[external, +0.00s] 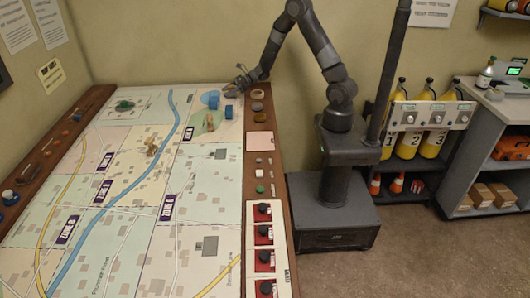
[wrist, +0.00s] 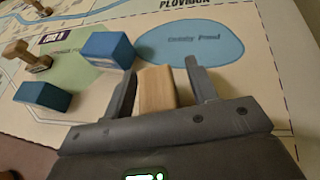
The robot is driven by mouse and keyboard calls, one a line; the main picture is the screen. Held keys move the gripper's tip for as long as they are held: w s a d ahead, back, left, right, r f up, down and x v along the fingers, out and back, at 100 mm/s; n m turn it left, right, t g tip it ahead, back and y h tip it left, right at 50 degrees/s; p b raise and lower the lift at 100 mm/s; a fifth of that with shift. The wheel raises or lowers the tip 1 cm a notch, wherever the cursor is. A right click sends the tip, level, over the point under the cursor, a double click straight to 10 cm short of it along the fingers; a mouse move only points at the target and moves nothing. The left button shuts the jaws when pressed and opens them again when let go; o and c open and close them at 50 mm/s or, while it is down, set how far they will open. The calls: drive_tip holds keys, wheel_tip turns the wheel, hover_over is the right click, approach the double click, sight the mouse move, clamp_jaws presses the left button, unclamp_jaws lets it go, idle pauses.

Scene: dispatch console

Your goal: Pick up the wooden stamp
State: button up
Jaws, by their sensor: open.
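A wooden stamp-like piece with a knobbed handle (wrist: 24,56) stands on the green patch of the map, at the left of the wrist view. It also shows in the external view (external: 209,123). A plain light wooden block (wrist: 157,91) is between the two fingers of my gripper (wrist: 160,68). The fingers are open, with a gap visible on its right side; whether the left finger touches it I cannot tell. In the external view my gripper (external: 241,78) is low at the far right corner of the map board. The block's lower end is hidden by my gripper.
Two blue blocks (wrist: 108,50) (wrist: 43,96) lie left of my gripper, one close to the left finger. The printed pond is bare. A wooden figure (external: 151,147) stands mid-map. Small items line the brown rim (external: 258,136).

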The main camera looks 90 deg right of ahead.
drive_tip(key=c, duration=1)
drive_tip(key=shift+c, duration=0.2)
